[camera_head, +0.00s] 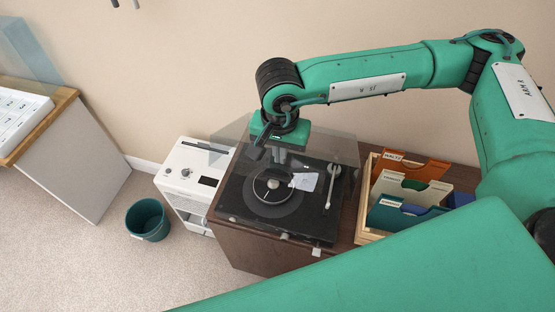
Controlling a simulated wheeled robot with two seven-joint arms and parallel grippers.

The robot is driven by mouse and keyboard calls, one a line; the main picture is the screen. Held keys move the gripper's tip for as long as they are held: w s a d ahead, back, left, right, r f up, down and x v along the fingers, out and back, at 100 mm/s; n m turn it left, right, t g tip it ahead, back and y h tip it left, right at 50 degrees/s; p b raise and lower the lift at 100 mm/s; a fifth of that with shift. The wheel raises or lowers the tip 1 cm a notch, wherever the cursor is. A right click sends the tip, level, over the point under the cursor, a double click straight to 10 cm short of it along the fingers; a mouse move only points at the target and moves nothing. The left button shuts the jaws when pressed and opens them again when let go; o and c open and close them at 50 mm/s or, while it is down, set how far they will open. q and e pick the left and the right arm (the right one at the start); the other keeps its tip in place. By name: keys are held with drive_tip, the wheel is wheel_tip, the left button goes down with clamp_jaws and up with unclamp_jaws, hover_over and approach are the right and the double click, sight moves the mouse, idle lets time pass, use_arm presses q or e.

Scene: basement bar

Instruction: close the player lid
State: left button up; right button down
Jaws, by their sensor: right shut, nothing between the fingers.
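The record player (236,204) is a dark turntable on a brown cabinet (250,250). Its platter, a white paper label or card (303,182) and a pale tonearm (333,185) are uncovered. The clear grey player lid (335,148) stands raised along the player's back edge. My right gripper (260,151) is shut and empty, its dark fingers overlapping the left part of the lid in the picture, above the platter. I cannot tell whether it touches the lid. Its green body hides part of the lid. My left gripper is not in view.
A wooden crate (364,237) with coloured record dividers stands right of the player. A white appliance (188,180) stands to its left, with a teal bin (147,220) on the carpet beyond. A wood-topped counter (50,125) is at far left. The wall is close behind.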

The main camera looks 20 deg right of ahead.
sight(278, 176)
drive_tip(key=shift+s+a+f+p, duration=0.3)
drive_tip(key=shift+s+f, duration=0.15)
drive_tip(key=shift+f, duration=0.25)
drive_tip(key=shift+s+a+f+p, duration=0.3)
drive_tip(key=shift+s+f, duration=0.1)
drive_tip(key=shift+f, duration=0.25)
drive_tip(key=shift+f, duration=0.1)
